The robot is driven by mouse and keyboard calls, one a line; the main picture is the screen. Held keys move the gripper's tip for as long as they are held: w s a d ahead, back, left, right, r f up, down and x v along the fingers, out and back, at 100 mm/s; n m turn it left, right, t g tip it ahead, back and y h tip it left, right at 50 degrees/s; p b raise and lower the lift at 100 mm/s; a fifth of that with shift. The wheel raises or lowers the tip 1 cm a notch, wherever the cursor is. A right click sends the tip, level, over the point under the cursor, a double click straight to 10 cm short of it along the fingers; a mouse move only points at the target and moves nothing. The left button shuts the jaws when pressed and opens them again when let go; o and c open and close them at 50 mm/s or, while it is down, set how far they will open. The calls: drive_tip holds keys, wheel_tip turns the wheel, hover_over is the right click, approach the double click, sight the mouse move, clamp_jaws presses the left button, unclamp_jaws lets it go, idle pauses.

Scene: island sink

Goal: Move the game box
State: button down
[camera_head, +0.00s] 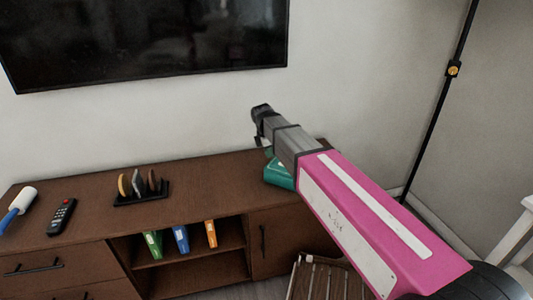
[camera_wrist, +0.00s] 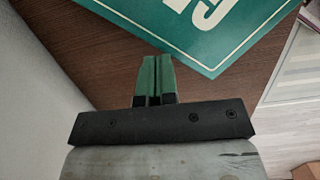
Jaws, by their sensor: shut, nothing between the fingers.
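A flat green box with white lettering and a white border line, which looks like the game box (camera_wrist: 225,38), lies on the wooden cabinet top. In the head view the green box (camera_head: 279,174) is at the cabinet's right end, partly hidden behind my arm. In the wrist view my gripper (camera_wrist: 155,62) has its two green fingers together with nothing between them. The fingertips are just left of the box's near edge, over bare wood. I cannot tell their height above the wood.
The wooden cabinet (camera_head: 95,214) stands against the wall, below a wall-mounted TV (camera_head: 150,40). A black rack with round pieces (camera_head: 141,190), a remote (camera_head: 62,216) and a lint roller (camera_head: 17,208) are on its left part. A slatted wooden piece (camera_head: 325,280) stands in front.

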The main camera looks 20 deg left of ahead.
drive_tip(key=w+d, duration=0.1)
drive_tip(key=d, duration=0.1)
drive_tip(key=w+d, duration=0.1)
drive_tip(key=d, duration=0.1)
drive_tip(key=w+d, duration=0.1)
drive_tip(key=d, duration=0.1)
drive_tip(key=shift+w+d, duration=0.3)
drive_tip(key=shift+w, duration=0.1)
drive_tip(key=shift+w+d+f, duration=0.15)
drive_tip(key=shift+d+f, duration=0.05)
drive_tip(key=shift+f, duration=0.65)
